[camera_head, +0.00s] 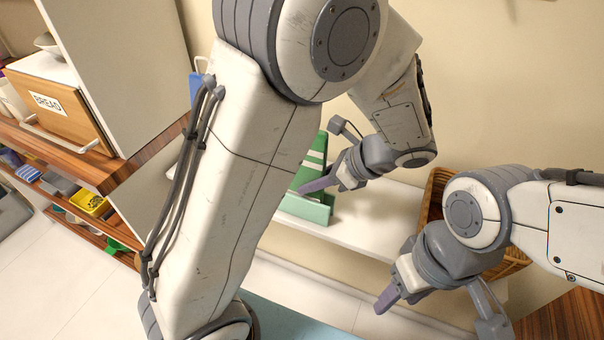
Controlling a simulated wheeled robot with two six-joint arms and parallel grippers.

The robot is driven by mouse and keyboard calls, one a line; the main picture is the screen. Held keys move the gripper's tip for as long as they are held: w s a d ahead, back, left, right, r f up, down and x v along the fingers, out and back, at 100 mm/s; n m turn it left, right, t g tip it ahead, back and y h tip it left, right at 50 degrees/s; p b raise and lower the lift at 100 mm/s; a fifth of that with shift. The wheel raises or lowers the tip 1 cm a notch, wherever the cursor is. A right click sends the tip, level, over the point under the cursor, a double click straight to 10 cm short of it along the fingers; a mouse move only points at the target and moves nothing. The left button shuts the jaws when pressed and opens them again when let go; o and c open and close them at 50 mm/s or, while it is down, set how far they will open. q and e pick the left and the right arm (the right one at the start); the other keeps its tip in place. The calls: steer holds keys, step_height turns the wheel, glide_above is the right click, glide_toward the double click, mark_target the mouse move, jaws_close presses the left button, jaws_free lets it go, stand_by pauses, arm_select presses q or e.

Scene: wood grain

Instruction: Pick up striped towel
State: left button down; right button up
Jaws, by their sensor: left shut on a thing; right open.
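The striped towel (316,152), green with pale stripes, shows behind my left arm above the white shelf. It is partly hidden by my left arm and gripper. My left gripper (318,185) is at the towel's right side and shut on it. A lighter green holder or folded piece (310,207) sits just below, on the shelf; I cannot tell whether the towel touches it. My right gripper (388,298) is open and empty, lower right, in front of the shelf and apart from the towel.
The white shelf (375,225) runs along the wall. A wicker basket (436,190) stands at its right, behind my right arm. At left is a wooden cabinet with a bread box (58,105) and a yellow bin (90,200) lower down. A blue item (196,82) shows behind my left arm.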

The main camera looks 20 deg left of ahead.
arm_select(q)
step_height(320, 180, up, 10)
steer(key=p, duration=0.1)
steer(key=shift+p, duration=0.35)
stand_by(0.6)
